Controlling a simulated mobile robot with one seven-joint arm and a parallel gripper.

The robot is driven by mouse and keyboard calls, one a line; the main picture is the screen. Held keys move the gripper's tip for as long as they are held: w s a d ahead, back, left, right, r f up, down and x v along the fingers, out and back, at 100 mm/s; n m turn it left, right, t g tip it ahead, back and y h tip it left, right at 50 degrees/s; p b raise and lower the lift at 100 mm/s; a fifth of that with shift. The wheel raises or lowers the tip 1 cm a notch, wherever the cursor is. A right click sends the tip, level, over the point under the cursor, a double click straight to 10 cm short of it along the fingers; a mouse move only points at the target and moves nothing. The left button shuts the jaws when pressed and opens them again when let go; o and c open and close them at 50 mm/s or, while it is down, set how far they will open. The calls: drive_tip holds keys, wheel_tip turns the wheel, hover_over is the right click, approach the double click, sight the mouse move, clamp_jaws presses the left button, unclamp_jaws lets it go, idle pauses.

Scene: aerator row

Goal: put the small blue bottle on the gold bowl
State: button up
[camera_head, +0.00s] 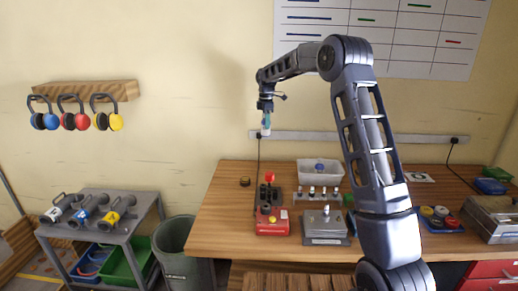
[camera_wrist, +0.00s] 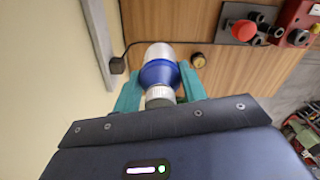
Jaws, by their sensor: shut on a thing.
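My gripper (camera_head: 267,117) hangs from the arm, high above the back left of the wooden table. In the wrist view its teal fingers (camera_wrist: 160,84) are shut on the small blue bottle (camera_wrist: 159,74), one on each side. The bottle has a blue body, a pale far end and a ribbed grey cap towards the wrist. In the head view only its pale lower end (camera_head: 266,131) shows clearly. A small, dark, gold-toned round thing, seemingly the gold bowl (camera_head: 245,181), sits on the table below. It also shows in the wrist view (camera_wrist: 198,60), right of the bottle and apart from it.
A red control box (camera_head: 272,220) with a red-topped lever stands right of the bowl. A grey tray (camera_head: 320,171) and small bottles stand further right. A wall rail (camera_head: 300,135) with a plug and cable runs close behind my gripper.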

drive_tip(key=s+a+r, duration=0.3)
drive_tip(key=s+a, duration=0.6)
drive_tip(key=s, duration=0.3)
hover_over(246, 179)
wheel_tip(246, 179, down, 20)
drive_tip(key=shift+a+r, duration=0.1)
drive_tip(key=shift+f, duration=0.25)
drive_tip(key=o, duration=1)
drive_tip(key=shift+r, duration=0.1)
